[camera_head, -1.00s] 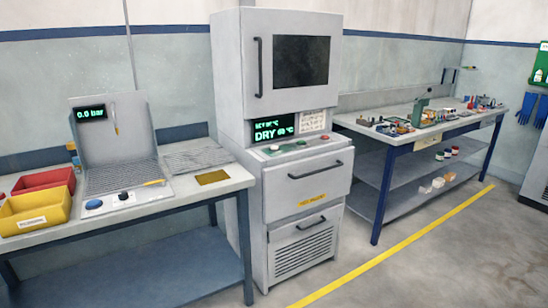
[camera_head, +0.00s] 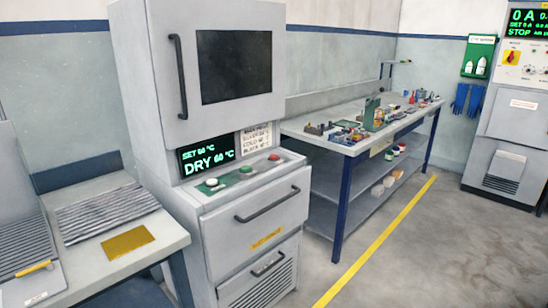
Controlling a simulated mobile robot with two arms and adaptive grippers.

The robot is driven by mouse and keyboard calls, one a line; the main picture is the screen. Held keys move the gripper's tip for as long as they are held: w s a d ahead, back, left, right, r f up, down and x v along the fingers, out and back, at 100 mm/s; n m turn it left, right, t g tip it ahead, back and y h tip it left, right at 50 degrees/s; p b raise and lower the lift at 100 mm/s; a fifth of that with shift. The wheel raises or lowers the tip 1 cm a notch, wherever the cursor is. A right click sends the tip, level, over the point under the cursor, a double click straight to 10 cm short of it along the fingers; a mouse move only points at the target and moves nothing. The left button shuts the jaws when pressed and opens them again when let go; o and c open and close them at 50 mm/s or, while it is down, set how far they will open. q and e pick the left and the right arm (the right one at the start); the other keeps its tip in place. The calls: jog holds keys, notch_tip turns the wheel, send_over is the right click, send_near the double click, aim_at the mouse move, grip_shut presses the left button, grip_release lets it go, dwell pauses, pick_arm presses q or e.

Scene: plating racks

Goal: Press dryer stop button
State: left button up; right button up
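The dryer (camera_head: 215,215) is a tall grey cabinet left of centre in the head view. Its upper door (camera_head: 230,60) has a dark window and a long black handle, and is shut. A green display (camera_head: 207,157) reads "SET 60 °C" and "DRY 60 °C". On the ledge below it are a whitish button (camera_head: 212,182), a small green button (camera_head: 246,169) and a red button (camera_head: 273,157) at the right end. No label naming the stop button is readable. Neither of my grippers is in view.
A bench (camera_head: 150,245) with a ribbed plate (camera_head: 107,212) and a brass-coloured sheet (camera_head: 128,242) adjoins the dryer on the left. A cluttered workbench (camera_head: 335,145) stands on the right. The floor (camera_head: 410,260) beyond the yellow line (camera_head: 378,243) is clear.

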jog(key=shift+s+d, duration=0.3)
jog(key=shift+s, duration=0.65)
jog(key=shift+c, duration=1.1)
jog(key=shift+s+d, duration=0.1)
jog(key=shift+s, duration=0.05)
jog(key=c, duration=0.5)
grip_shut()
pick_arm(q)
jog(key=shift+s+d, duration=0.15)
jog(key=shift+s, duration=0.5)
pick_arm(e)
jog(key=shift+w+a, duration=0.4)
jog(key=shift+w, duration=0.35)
